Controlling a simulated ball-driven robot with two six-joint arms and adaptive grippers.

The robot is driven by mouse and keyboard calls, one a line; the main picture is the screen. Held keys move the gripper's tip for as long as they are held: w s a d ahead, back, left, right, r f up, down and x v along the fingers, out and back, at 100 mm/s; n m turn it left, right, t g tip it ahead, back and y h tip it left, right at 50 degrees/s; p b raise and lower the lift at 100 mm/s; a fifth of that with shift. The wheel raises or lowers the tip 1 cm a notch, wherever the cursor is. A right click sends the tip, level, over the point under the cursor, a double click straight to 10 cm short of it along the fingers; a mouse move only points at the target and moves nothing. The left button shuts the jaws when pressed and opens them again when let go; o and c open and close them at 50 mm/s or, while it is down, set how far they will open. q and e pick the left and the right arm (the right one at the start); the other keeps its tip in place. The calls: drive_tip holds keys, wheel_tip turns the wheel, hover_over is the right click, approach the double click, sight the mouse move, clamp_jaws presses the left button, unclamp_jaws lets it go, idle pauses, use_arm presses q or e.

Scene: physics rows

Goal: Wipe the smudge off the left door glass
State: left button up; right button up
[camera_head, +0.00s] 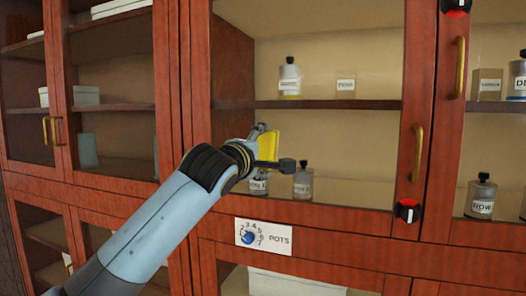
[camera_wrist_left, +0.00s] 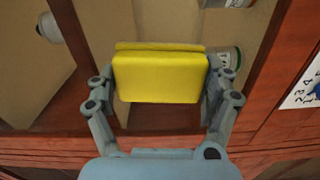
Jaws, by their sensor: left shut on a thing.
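My left gripper (camera_head: 275,148) is shut on a yellow sponge (camera_head: 268,143). The sponge also shows in the left wrist view (camera_wrist_left: 160,76), gripped at both ends between the fingers. In the head view, gripper and sponge are in front of a glass door (camera_head: 330,150) in a red-brown wooden frame, with a brass handle (camera_head: 417,153) at its right. Whether the sponge touches the glass cannot be told. No smudge can be made out on the glass; the arm and sponge cover part of it. My right gripper is not in view.
Behind the glass, labelled bottles (camera_head: 290,79) stand on shelves. Red-and-black knobs (camera_head: 408,211) sit on the frame at right.

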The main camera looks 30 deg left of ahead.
use_arm(q)
drive_tip(key=shift+p+v, duration=0.4)
drive_tip(key=shift+v, duration=2.55)
drive_tip(key=shift+v, duration=1.5)
